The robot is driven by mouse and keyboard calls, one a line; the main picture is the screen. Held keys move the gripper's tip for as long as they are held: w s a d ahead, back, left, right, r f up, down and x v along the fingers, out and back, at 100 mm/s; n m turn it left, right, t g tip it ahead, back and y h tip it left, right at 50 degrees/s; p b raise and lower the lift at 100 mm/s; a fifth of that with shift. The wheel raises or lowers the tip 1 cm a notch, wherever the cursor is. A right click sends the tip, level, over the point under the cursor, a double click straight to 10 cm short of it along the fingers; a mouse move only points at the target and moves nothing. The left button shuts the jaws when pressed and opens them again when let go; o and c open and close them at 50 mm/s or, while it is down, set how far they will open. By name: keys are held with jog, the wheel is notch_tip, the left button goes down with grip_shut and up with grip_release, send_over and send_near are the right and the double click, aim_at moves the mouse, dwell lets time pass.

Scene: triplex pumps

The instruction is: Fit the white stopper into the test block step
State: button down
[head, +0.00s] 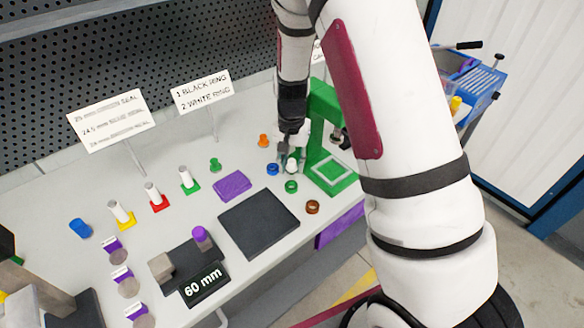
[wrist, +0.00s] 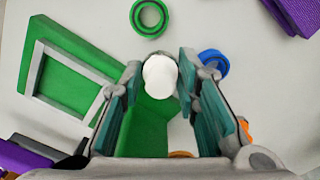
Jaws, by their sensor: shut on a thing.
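The white stopper (wrist: 160,76) is between the fingers of my gripper (wrist: 161,88) in the wrist view, its round white top showing. In the head view my gripper (head: 291,158) points down near the green stand, with the white stopper (head: 292,166) at its fingertips. The stopper's lower part is hidden. A small grey-brown block (head: 161,267) and a purple-topped cylinder (head: 202,238) stand on a dark plate behind the "60 mm" sign. I cannot tell for sure which part is the test block step.
The green stand (head: 328,172) is just right of my gripper. A green ring (head: 291,186), a blue ring (head: 272,169), a brown ring (head: 312,207) and an orange piece (head: 263,140) lie around it. A dark flat pad (head: 258,224) is bare. Several white cylinders stand to the left.

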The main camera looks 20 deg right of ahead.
jog(key=shift+f, duration=1.1)
jog(key=shift+f, duration=0.15)
jog(key=c, duration=1.5)
grip_release()
